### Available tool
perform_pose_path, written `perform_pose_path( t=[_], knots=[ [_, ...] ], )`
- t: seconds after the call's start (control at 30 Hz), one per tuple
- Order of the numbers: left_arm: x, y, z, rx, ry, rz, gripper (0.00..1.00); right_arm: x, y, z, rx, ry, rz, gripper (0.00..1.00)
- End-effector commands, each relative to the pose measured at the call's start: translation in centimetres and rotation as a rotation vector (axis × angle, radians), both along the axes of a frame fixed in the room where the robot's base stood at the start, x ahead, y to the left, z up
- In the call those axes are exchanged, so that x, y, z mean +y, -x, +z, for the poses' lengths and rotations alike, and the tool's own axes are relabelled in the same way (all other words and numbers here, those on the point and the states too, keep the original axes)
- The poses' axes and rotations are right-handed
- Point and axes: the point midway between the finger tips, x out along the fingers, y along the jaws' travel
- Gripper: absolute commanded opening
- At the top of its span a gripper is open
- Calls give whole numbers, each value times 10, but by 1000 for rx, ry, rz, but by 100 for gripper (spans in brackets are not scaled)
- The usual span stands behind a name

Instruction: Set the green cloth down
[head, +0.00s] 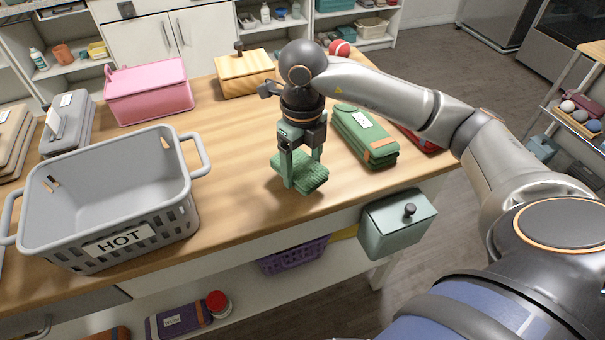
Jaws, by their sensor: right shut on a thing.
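The green cloth (313,177) is a small, textured, folded piece over the wooden table (240,205), near its front edge. My right gripper (302,172) points down and is shut on the green cloth, with a finger on either side of it. The cloth is at or just above the tabletop; I cannot tell whether it touches. My left gripper is not in the head view.
A grey basket (150,218) labelled HOT stands at the left. A pink box (148,92) and a wooden box (243,75) are behind. A green folded bundle (366,135) lies right of my gripper. Bare tabletop lies between basket and gripper.

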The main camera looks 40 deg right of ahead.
Motion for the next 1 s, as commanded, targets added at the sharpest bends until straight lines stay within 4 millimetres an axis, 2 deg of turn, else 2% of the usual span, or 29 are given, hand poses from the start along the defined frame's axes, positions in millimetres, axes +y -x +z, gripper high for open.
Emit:
perform_pose_path(
  t=[0.1,0.2,0.63,0.67,0.83,1.0],
  knots=[
    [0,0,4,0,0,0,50,-1,1,-19,6,2,0,33],
    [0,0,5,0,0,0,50,-1,0,-29,4,2,0,33],
    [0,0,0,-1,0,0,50,0,-1,-37,0,1,0,33],
    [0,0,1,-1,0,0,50,0,-1,-35,0,1,0,81],
    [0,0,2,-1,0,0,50,0,0,-35,1,1,0,100],
    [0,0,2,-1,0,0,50,0,0,-35,1,1,0,100]
  ],
)
